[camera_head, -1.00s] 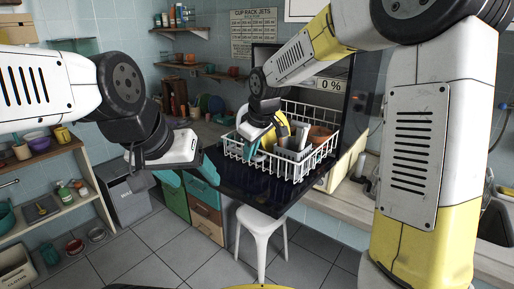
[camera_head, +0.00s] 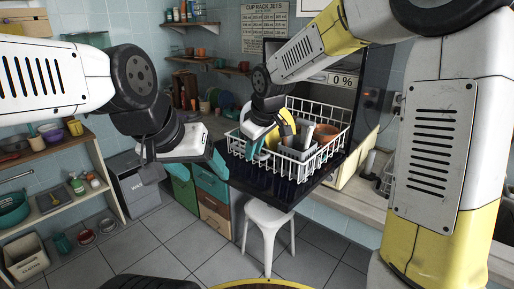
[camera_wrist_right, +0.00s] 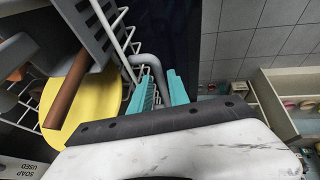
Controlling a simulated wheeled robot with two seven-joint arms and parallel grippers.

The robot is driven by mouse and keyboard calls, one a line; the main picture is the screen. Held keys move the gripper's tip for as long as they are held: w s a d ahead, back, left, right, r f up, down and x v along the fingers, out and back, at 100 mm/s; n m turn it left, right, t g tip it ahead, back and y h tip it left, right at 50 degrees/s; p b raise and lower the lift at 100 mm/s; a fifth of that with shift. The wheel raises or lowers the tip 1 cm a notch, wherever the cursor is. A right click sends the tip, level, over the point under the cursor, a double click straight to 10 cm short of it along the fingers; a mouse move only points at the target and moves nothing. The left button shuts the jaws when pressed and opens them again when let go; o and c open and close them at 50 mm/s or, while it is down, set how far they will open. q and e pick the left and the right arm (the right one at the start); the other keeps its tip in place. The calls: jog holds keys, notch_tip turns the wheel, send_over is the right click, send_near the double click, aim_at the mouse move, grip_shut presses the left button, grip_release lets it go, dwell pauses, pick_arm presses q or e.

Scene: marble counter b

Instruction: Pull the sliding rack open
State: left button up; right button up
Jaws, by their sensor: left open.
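The sliding rack (camera_head: 318,170) is a white wire basket standing out over a dark tray at the front of a dark machine. My right gripper (camera_head: 258,150) is at the basket's left front corner. In the right wrist view its teal fingers (camera_wrist_right: 160,92) lie on either side of a grey bent handle (camera_wrist_right: 148,62) and look closed on it. My left gripper (camera_head: 219,166) is open and empty, to the left of the tray and apart from the rack.
The rack holds a yellow plate (camera_wrist_right: 72,105), a grey holder and an orange-brown bowl (camera_head: 326,132). A white stool (camera_head: 268,218) stands below the tray. A grey bin (camera_head: 138,188) and shelves (camera_head: 52,195) are at left.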

jog(key=v, duration=0.7)
jog(key=shift+r, duration=0.4)
jog(key=shift+s+d, duration=0.1)
jog(key=shift+d, duration=0.05)
jog(key=s+d+m+t, duration=0.1)
jog(key=s+d+m, duration=0.9)
jog(key=s+d, duration=0.8)
jog(key=shift+s+f+m+t, duration=0.15)
jog(key=shift+s+m+t, duration=0.2)
jog(key=shift+s, duration=0.35)
jog(key=shift+d, duration=0.1)
